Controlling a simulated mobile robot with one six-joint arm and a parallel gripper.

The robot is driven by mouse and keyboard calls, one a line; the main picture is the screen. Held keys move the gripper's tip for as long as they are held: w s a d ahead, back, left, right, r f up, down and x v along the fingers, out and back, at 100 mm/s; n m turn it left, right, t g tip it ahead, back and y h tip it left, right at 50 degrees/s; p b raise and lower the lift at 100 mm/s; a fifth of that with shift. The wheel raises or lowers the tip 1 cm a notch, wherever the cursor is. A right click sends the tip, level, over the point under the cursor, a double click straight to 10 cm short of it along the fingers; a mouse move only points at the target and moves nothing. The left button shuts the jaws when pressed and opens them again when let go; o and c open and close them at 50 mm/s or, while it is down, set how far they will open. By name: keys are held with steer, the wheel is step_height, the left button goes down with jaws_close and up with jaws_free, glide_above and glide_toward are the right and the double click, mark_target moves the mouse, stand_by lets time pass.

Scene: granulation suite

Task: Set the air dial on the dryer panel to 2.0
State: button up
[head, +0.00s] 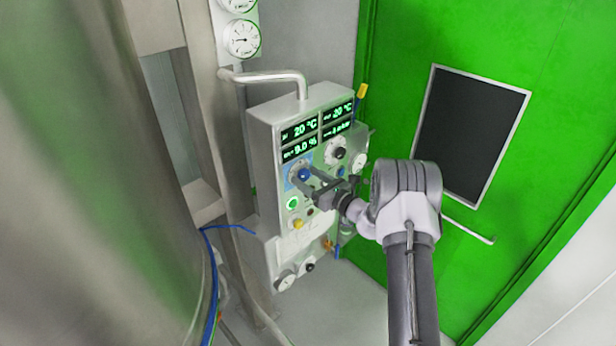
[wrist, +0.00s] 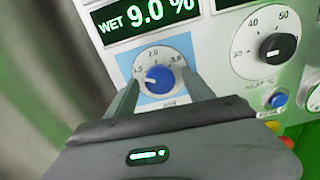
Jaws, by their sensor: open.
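The air dial (wrist: 159,79) is a blue knob on a white scale disc with a light-blue backing, marked 1.0, 2.0 and 3.0. Its white pointer mark faces left, near the 1.0 side, away from the 2.0 at the top. In the head view the air dial (head: 304,174) sits on the dryer panel (head: 262,135), below the displays. My gripper (wrist: 161,82) is open, with one finger on each side of the knob. Contact with the knob cannot be told. My gripper (head: 317,180) also reaches the panel from the right in the head view.
A black heat dial (wrist: 277,47) is up and right of the air dial, with a blue button (wrist: 278,100) below it. A lit green button (head: 293,203) and a yellow knob (head: 298,223) lie below. A metal pipe (head: 270,77) bends into the panel's top.

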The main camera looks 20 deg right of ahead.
steer(key=shift+c, duration=0.4)
jaws_close()
steer(key=m+b, duration=0.1)
steer(key=m, duration=0.4)
steer(key=shift+m+b, duration=0.3)
steer(key=shift+m, duration=0.1)
steer(key=m, duration=0.5)
steer(key=shift+m, duration=0.6)
steer(key=shift+o, duration=0.4)
jaws_free()
